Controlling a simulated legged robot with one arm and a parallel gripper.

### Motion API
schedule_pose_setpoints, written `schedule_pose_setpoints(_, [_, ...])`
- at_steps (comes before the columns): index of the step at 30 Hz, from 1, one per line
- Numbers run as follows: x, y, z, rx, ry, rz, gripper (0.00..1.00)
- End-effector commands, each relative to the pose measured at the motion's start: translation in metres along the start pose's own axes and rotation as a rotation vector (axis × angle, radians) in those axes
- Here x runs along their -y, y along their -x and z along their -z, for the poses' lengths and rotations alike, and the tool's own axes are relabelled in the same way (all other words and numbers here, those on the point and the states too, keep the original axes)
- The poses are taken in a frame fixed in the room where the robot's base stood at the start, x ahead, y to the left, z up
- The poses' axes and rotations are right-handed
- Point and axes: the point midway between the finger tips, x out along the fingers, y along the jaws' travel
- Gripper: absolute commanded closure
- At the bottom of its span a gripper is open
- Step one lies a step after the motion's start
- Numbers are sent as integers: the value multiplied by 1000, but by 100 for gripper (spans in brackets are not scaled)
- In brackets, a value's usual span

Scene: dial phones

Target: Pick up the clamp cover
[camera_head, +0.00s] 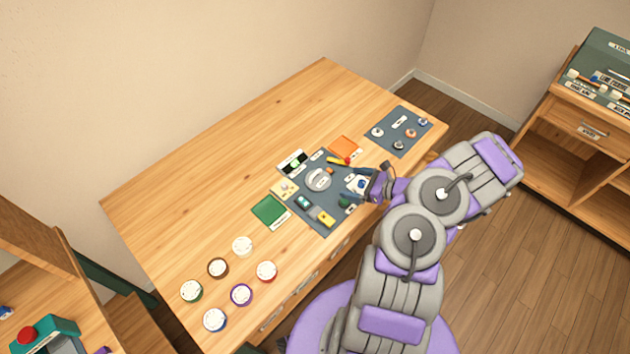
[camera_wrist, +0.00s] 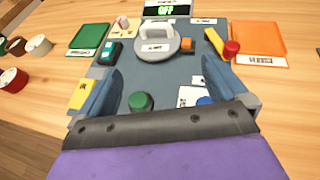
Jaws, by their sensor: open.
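A pale grey round piece with a raised handle and a small label, which looks like the clamp cover (camera_head: 318,179), sits on the dark grey mat (camera_head: 325,220) on the table. It also shows at the top middle of the wrist view (camera_wrist: 157,42); its label is too small to read. My gripper (camera_head: 364,184) is over the right side of the mat, to the right of the round piece and apart from it. In the wrist view its two blue-grey fingers (camera_wrist: 160,72) are spread wide, with nothing held between them. The round piece lies beyond the fingertips.
Near the fingers are a green knob (camera_wrist: 140,101), a blue-and-white part (camera_wrist: 200,99) and a yellow block (camera_wrist: 83,94). A red-capped yellow tool (camera_wrist: 220,44) lies beside the round piece. Green (camera_head: 269,210) and orange (camera_head: 344,147) pads flank the mat.

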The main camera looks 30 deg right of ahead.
Motion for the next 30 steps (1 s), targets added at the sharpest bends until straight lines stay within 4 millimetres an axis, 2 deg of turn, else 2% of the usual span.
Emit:
schedule_pose_setpoints(3, [-7,-28,-2,-7,8,-1,0])
schedule_pose_setpoints(9, [-20,-69,-10,-15,19,4,0])
schedule_pose_setpoints(12, [-20,-79,-11,-15,21,5,0])
schedule_pose_setpoints(19, [-7,-87,-5,-6,10,2,0])
schedule_pose_setpoints(24, [-5,-111,-4,-4,6,-1,0])
schedule_pose_setpoints(30, [-12,-132,-9,-12,16,5,0])
